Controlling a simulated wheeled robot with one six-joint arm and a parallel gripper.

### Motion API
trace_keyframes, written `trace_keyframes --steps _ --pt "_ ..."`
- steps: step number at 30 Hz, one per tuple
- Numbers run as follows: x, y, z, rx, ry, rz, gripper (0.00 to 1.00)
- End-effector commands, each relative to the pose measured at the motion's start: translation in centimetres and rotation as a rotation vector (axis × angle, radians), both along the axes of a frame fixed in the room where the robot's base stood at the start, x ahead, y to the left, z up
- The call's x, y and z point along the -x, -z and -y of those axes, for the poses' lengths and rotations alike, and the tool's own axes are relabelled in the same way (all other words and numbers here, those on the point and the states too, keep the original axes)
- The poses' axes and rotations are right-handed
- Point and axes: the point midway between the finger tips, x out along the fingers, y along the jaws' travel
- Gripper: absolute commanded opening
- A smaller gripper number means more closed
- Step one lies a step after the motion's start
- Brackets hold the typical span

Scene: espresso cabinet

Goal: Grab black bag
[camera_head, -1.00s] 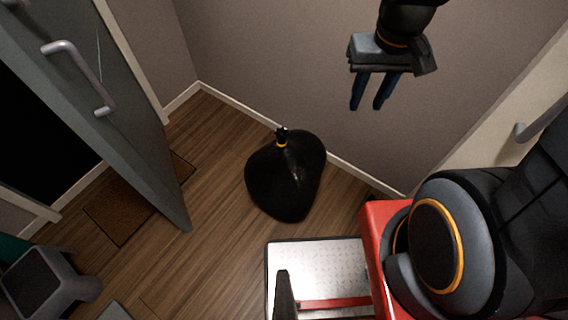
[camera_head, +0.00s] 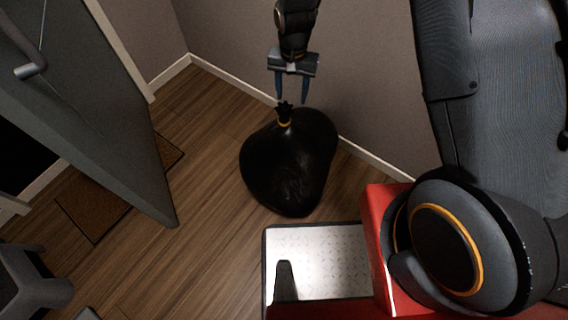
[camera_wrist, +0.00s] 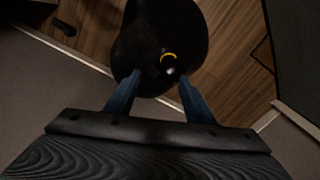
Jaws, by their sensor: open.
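The black bag (camera_head: 290,168) stands on the wooden floor near the wall corner, tied at the top with a yellow band around its neck (camera_head: 284,122). In the wrist view the bag (camera_wrist: 140,45) lies ahead of the fingertips, with its yellow band between and beyond them. My gripper (camera_head: 292,100) is open and points down, its blue fingers close above the tied neck. It also shows in the wrist view (camera_wrist: 160,80), with nothing between the fingers. I cannot tell whether a finger touches the bag.
A grey door (camera_head: 95,110) stands open at the left, with a brown mat (camera_head: 95,205) by it. A grey stool (camera_head: 30,285) is at the lower left. The wall (camera_head: 370,90) is close behind the bag. Wooden floor (camera_head: 205,240) is clear left of the bag.

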Motion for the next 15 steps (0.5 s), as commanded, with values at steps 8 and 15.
trace_keyframes --steps 8,15 --pt "-1.3 7.3 -2.5 0.003 0.038 -0.013 0.49" --pt "-1.2 9.7 -2.5 0.004 0.041 -0.014 0.49"
